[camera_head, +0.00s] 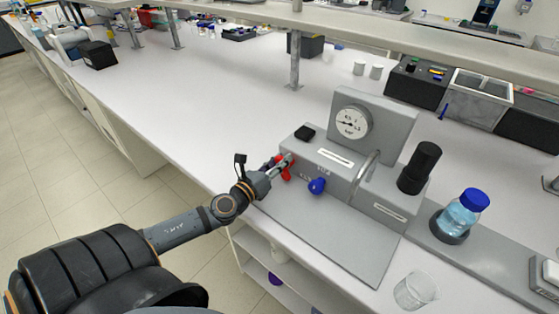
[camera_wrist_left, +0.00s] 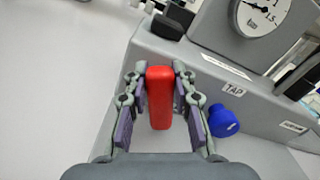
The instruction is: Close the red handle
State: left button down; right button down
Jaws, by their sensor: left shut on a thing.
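The red handle (camera_head: 284,170) is on the front left of the grey membrane rig (camera_head: 324,160), partly hidden by my gripper in the head view. In the left wrist view the red handle (camera_wrist_left: 159,98) stands between my fingers, long and narrow, pointing toward the camera. My left gripper (camera_head: 277,166) is at the handle and shut on it, with one finger on each side (camera_wrist_left: 159,108). A blue knob (camera_head: 317,186) sits to the right of the handle on the same face; it also shows in the left wrist view (camera_wrist_left: 223,120). My right gripper is not in view.
A pressure gauge (camera_head: 352,122) stands on top of the rig. A black cylinder (camera_head: 420,167), a blue-capped bottle (camera_head: 462,214) and a glass beaker (camera_head: 416,290) are to the right. The bench left of the rig is clear.

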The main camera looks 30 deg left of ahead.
pick_arm(q)
jog(key=m, duration=0.1)
jog(key=m+p, duration=0.1)
jog(key=shift+d+r+m, duration=0.2)
jog(key=shift+d+m, duration=0.1)
jog(key=shift+d+m+p, duration=0.25)
jog(key=shift+m+p, duration=0.2)
jog(key=shift+m, duration=0.65)
jog(key=c, duration=1.1)
grip_release()
jog(key=shift+f, duration=0.1)
jog(key=shift+s, duration=0.35)
jog(key=s, duration=0.8)
jog(key=shift+s+a, duration=0.2)
jog(key=shift+s, duration=0.2)
jog(key=shift+s+a+f, duration=0.1)
jog(key=shift+s+a, duration=0.15)
jog(key=shift+s, duration=1)
